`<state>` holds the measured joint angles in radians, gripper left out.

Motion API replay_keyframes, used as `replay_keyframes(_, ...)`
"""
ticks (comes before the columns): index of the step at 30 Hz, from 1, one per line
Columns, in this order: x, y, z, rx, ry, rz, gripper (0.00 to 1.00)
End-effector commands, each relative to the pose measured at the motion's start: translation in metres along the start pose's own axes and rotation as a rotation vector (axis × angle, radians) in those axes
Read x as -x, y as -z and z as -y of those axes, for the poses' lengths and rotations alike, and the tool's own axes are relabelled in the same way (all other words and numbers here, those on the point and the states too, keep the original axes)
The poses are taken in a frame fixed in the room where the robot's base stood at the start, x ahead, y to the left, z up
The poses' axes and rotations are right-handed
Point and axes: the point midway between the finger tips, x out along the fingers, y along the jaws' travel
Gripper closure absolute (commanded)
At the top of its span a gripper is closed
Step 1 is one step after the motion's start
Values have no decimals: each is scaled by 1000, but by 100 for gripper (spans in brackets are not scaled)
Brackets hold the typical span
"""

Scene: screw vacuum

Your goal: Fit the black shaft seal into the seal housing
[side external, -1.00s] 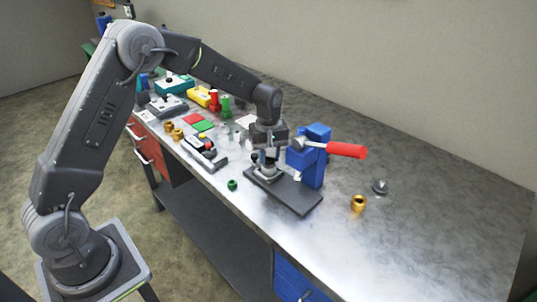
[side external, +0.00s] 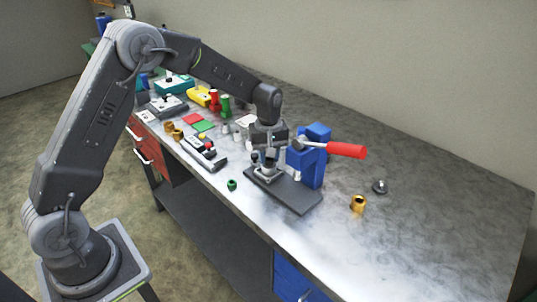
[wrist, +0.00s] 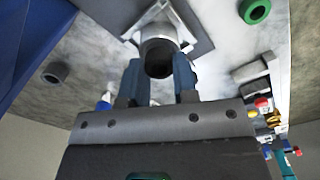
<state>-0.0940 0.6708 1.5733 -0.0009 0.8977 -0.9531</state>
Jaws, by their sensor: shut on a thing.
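My gripper (wrist: 159,76) is shut on the black shaft seal (wrist: 158,67), a dark round piece between the two fingertips in the wrist view. The light grey seal housing (wrist: 157,32) is directly beyond the seal. It also shows in the side view (side external: 267,172), standing on a dark base plate (side external: 296,194). There my gripper (side external: 264,156) points down, close over the housing. The fingers hide part of the seal, and I cannot tell whether the seal touches the housing or has entered it.
A blue press (side external: 311,168) with a red handle (side external: 346,150) stands close on the right. A green nut (side external: 232,185) lies in front. A gold bushing (side external: 358,203) and a grey part (side external: 379,187) lie on the right. Several tools crowd the left; the far right bench is clear.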

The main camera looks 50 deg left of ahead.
Motion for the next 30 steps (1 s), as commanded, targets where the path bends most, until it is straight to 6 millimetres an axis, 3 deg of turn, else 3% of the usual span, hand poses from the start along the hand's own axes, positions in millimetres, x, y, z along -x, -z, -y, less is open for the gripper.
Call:
replay_keyframes(17, -10, 0, 0, 0, 1, 0, 95)
replay_keyframes(30, 0, 0, 0, 0, 0, 0, 95)
